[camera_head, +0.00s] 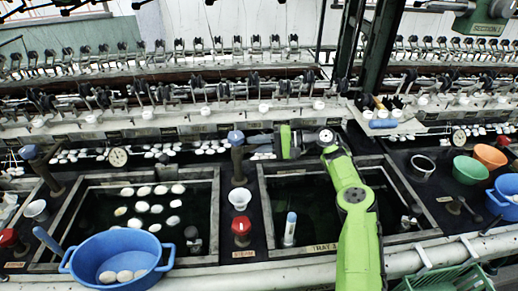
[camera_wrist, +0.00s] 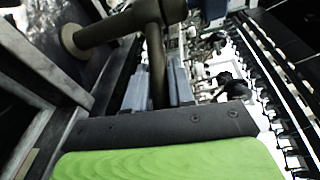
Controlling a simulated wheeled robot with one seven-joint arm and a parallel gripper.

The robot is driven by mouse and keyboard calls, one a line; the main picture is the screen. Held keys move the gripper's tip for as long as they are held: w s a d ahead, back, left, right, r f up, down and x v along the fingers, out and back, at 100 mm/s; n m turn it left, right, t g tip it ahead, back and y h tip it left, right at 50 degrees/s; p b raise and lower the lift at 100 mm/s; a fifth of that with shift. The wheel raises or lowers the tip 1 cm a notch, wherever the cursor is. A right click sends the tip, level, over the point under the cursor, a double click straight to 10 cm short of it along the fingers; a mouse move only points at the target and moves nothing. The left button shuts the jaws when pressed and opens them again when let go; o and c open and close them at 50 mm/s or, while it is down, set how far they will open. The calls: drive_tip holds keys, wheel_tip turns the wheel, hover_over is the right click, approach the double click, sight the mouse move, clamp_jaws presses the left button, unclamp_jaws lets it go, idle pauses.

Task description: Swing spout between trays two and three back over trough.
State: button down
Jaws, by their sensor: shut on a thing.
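The spout (camera_head: 237,158) is a dark upright pipe with a blue top, standing between the left tray (camera_head: 217,215) and the right tray (camera_head: 262,205). In the wrist view it shows as dark tubing (camera_wrist: 110,28) with a flared end, plus a thinner pipe between my fingers. My gripper (camera_head: 273,142) is to the right of the blue top, at the back edge of the right tray. In the wrist view my gripper (camera_wrist: 158,88) is shut on the thin pipe. The trough (camera_head: 150,152) with pale cocoons runs behind the trays. My arm hides part of the right tray.
A blue basin (camera_head: 118,255) with cocoons stands at front left. A red knob (camera_head: 241,230) and a white cup (camera_head: 240,197) sit between the trays. Green (camera_head: 469,168) and orange (camera_head: 490,154) bowls are at right. Reeling machinery (camera_head: 200,95) lines the back.

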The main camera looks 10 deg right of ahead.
drive_tip(key=shift+w+a+n+g, duration=0.1)
drive_tip(key=shift+n+g, duration=0.2)
drive_tip(key=shift+g, duration=0.1)
drive_tip(key=c, duration=1.1)
unclamp_jaws()
drive_tip(key=shift+f, duration=0.1)
